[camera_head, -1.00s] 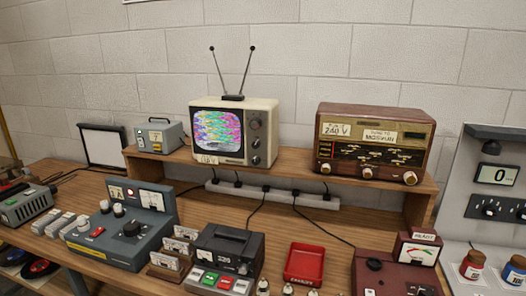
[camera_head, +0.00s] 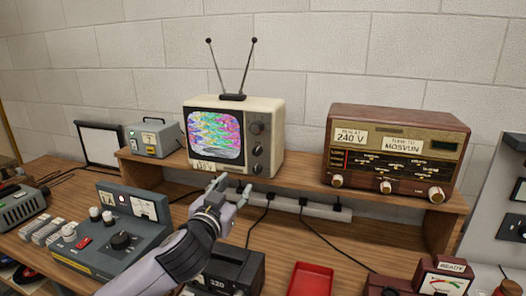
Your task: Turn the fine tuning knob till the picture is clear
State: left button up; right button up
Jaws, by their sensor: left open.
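The small cream television (camera_head: 233,135) stands on the wooden shelf, its two antenna rods raised. Its screen (camera_head: 214,134) shows scrambled coloured noise. Several dark knobs run down the right of its front: a large upper knob (camera_head: 257,128), a smaller one (camera_head: 257,150) and a lowest one (camera_head: 257,169). I cannot read which is the fine tuning knob. My left gripper (camera_head: 232,184) is open and empty, just below and in front of the television's lower right part, apart from the knobs. My right gripper is not in view.
A brown wooden radio (camera_head: 393,152) stands on the shelf (camera_head: 300,184) at right, a grey box (camera_head: 155,137) at left. Below are a grey control unit (camera_head: 115,236), a dark box (camera_head: 238,265), a red tray (camera_head: 311,279) and a power strip (camera_head: 315,209) with cables.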

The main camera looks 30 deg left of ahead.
pick_arm(q)
jog(key=r, duration=0.1)
jog(key=p, duration=0.3)
send_near(256, 153)
jog(key=p+x, duration=0.2)
jog(key=x, duration=0.5)
jog(key=shift+w+a, duration=0.15)
jog(key=shift+w, duration=0.25)
jog(key=shift+w+a+f, duration=0.1)
jog(key=shift+w, duration=0.2)
jog(key=shift+w+p, duration=0.2)
jog(key=shift+p, duration=0.1)
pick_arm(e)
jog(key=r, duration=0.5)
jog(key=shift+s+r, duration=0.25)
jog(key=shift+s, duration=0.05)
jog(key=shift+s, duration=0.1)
pick_arm(q)
grip_shut()
